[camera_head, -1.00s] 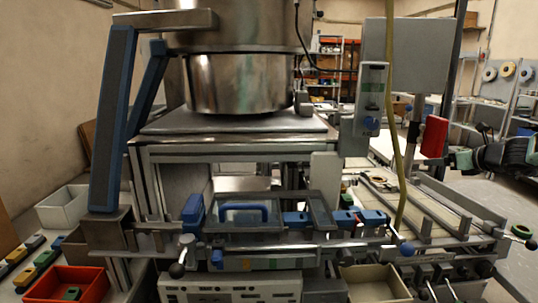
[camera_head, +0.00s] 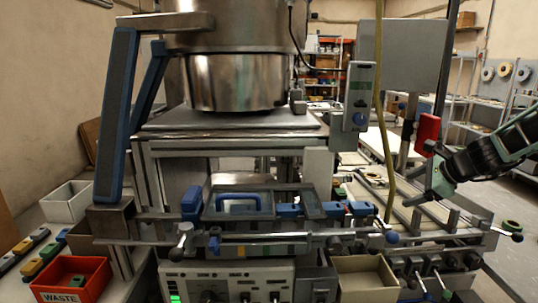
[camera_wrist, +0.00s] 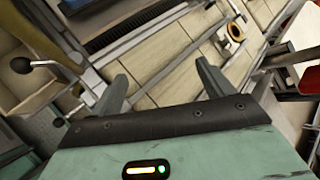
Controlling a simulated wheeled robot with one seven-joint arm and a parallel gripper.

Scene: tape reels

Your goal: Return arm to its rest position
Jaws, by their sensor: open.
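My gripper (camera_head: 422,197) is at the right in the head view, over the right end of the machine's bench. It points down and to the left. In the wrist view my gripper (camera_wrist: 162,90) shows two grey fingers spread wide apart with nothing between them. Beyond the fingers lie pale plates and rails. A small yellow ring-shaped part (camera_wrist: 236,32) lies beyond the right finger, apart from it.
A large steel bowl (camera_head: 238,80) stands on the machine at the centre. A yellow hose (camera_head: 385,130) hangs left of my arm. A red waste bin (camera_head: 70,277) and a beige bin (camera_head: 365,280) sit at the front. Black-knobbed levers (camera_head: 420,275) stick out below my gripper.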

